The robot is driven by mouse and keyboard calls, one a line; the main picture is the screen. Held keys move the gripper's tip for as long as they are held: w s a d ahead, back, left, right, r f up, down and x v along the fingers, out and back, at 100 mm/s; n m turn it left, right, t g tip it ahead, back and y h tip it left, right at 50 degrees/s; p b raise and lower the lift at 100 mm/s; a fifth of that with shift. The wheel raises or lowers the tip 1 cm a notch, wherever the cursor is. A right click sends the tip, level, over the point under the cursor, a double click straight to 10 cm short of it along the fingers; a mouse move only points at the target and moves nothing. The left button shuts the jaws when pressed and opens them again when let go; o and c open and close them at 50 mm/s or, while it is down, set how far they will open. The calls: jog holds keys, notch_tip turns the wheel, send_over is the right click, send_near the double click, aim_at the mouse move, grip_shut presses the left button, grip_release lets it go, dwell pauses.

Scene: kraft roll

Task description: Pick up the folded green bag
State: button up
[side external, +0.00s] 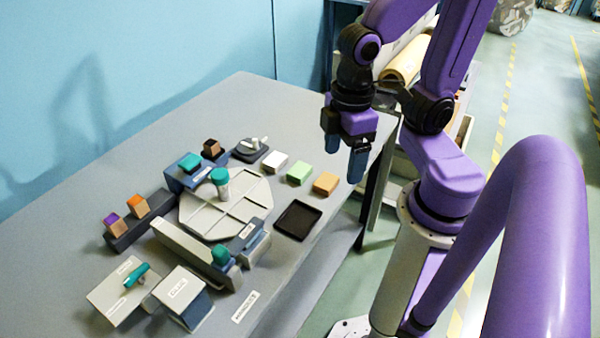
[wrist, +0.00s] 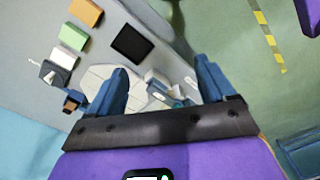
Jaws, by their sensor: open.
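The folded green bag (side external: 299,172) is a small light green block lying on the grey table, between a white and an orange-brown one. It also shows at the upper left of the wrist view (wrist: 73,37). My gripper (side external: 345,150) hangs above the table's right edge in the side view, raised and apart from the bag. Its two blue fingers are spread with nothing between them, as the wrist view also shows (wrist: 161,72). The bag lies outside the fingers, to their left in the wrist view.
The white block (side external: 275,162) and orange-brown block (side external: 326,183) flank the bag with narrow gaps. A black tray (side external: 298,220) lies nearby. A round grey divided tray (side external: 255,195) holds a teal-topped jar (side external: 220,181). Bare table lies behind the blocks.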

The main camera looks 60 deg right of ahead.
jog(key=w+d+f+m, duration=0.1)
jog(key=w+m, duration=0.7)
jog(key=w, duration=0.2)
jog(key=m, duration=2.1)
send_over(300, 169)
jog(key=f, duration=1.7)
jog(key=shift+d, duration=0.2)
jog(key=shift+a+f, duration=0.15)
jog(key=shift+f, duration=1.1)
jog(key=shift+a+f, duration=0.1)
jog(key=shift+f, duration=1.15)
